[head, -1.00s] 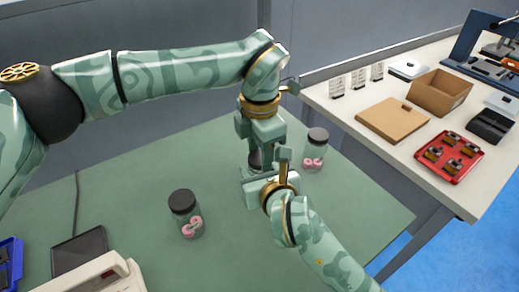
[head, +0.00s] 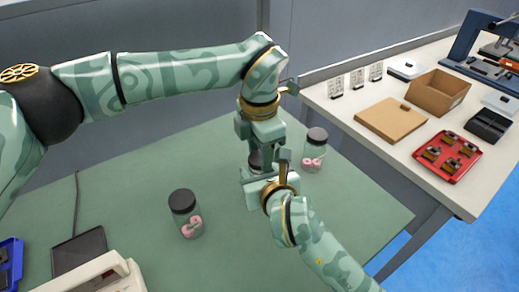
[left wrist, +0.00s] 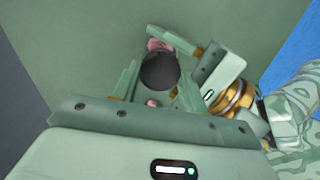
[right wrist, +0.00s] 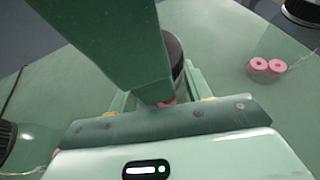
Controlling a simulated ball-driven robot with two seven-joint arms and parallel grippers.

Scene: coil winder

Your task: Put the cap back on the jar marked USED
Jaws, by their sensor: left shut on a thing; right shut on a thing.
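A clear jar with pink contents stands between my two grippers, mostly hidden in the head view. Its black cap (head: 256,160) shows there between the fingers, and in the left wrist view the cap (left wrist: 160,71) covers the jar's mouth area, pink showing beside it. My left gripper (head: 258,149) reaches from above and is shut on the cap. My right gripper (head: 266,170) comes from the front right, lower down, and is shut on the jar; pink (right wrist: 167,103) shows between its fingers. I cannot tell whether the cap is seated. No USED marking is readable.
Two other black-capped jars with pink spools stand on the green table, one at left (head: 186,213) and one behind at right (head: 314,150). A white side bench holds a cardboard box (head: 438,92), a brown board (head: 391,119) and a red tray (head: 447,157). The front middle is clear.

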